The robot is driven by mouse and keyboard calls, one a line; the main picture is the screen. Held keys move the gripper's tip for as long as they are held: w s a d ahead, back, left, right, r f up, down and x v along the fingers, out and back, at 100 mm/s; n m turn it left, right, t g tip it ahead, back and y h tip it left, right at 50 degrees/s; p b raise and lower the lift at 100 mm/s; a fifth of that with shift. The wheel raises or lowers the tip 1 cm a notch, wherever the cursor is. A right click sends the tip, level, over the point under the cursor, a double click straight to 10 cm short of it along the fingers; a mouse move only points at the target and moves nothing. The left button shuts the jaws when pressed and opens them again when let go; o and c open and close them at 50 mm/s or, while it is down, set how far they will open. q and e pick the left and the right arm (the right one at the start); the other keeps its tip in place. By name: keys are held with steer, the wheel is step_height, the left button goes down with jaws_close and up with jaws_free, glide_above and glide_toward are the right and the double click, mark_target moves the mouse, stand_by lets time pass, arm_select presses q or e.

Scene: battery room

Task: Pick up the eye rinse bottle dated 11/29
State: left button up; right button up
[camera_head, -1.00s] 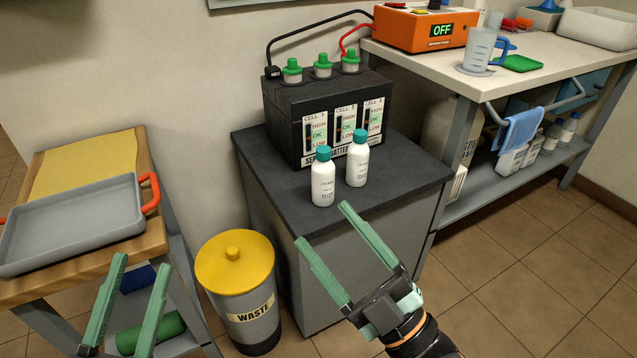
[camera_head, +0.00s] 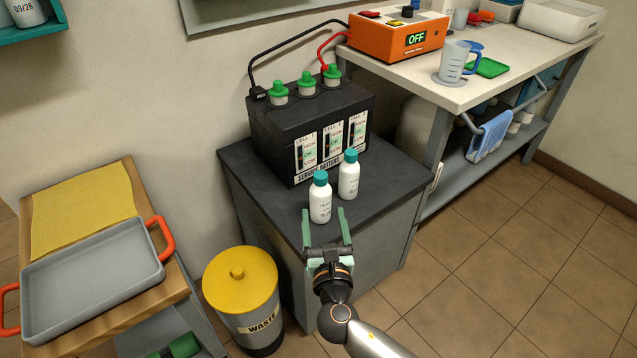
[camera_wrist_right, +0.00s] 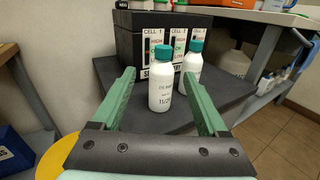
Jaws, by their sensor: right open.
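Two white bottles with teal caps stand upright on the dark cabinet top (camera_head: 385,185) in front of the battery. The front left bottle (camera_head: 320,202) carries a date that seems to begin 11/2; its last digit is too small to be sure of. It also shows in the right wrist view (camera_wrist_right: 161,92), centred between the fingers. The second bottle (camera_head: 349,178) stands behind it to the right; its date is not readable. My right gripper (camera_head: 323,217) is open and empty, its green fingers pointing at the front left bottle from the cabinet's front edge. My left gripper is out of view.
The black battery (camera_head: 330,110) stands close behind the bottles. A yellow-lidded waste bin (camera_head: 245,295) is left of the cabinet, and a grey tray (camera_head: 90,270) lies on a wooden table. The right bench (camera_head: 430,85) holds an orange charger (camera_head: 395,42). Floor at right is clear.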

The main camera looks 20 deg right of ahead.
mark_target(322, 185)
steer(key=w, duration=0.2)
steer(key=w+d, duration=0.1)
steer(key=w, duration=0.1)
steer(key=w+b, duration=0.1)
steer(key=w, duration=0.2)
steer(key=shift+w+d, duration=0.1)
steer(key=shift+d, duration=0.2)
steer(key=shift+w+d, duration=0.1)
steer(key=shift+w, duration=0.2)
steer(key=w, duration=0.1)
steer(key=b, duration=0.1)
steer(key=w+d, duration=0.1)
steer(key=shift+w+f, duration=0.25)
steer(key=shift+w, duration=0.1)
steer(key=shift+w+d+r+b, duration=0.1)
steer(key=shift+w+b, duration=0.25)
steer(key=shift+w, duration=0.5)
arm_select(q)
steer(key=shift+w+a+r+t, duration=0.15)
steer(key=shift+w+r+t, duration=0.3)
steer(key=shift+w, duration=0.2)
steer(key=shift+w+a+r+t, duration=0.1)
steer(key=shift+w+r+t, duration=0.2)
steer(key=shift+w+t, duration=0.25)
arm_select(e)
jaws_close()
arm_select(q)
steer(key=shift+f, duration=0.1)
